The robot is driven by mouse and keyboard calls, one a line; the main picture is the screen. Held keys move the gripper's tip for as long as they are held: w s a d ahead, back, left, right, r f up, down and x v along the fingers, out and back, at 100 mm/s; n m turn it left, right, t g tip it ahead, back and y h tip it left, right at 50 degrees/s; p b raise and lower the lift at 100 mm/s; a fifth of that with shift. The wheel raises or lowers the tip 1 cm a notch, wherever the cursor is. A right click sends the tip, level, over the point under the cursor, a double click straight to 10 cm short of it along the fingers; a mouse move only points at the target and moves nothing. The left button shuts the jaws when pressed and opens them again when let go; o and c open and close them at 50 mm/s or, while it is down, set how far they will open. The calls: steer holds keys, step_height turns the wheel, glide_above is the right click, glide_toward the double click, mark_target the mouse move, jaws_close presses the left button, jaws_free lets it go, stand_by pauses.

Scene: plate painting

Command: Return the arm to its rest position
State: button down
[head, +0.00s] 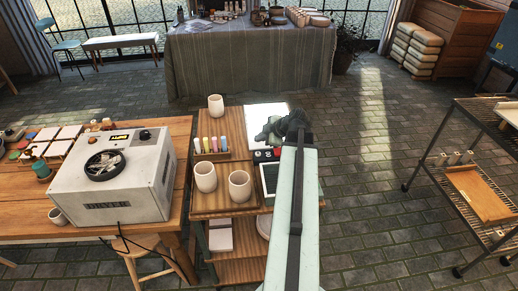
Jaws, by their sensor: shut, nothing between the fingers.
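My arm reaches forward from the bottom of the head view. My gripper (290,122) is dark and small at its far end, over a wooden cart (232,127). It is shut and holds nothing that I can see. A white sheet or board (265,113) lies on the cart behind and beside my gripper. My arm hides part of the cart's right side.
The cart also bears pale cups (205,177), coloured bottles (214,143) and a framed tablet-like panel (268,177). A wheeled metal rack (480,185) stands right. Paved floor (375,170) between is clear.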

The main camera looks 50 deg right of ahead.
steer(key=shift+r, duration=0.15)
stand_by(0.6)
steer(key=shift+r, duration=0.15)
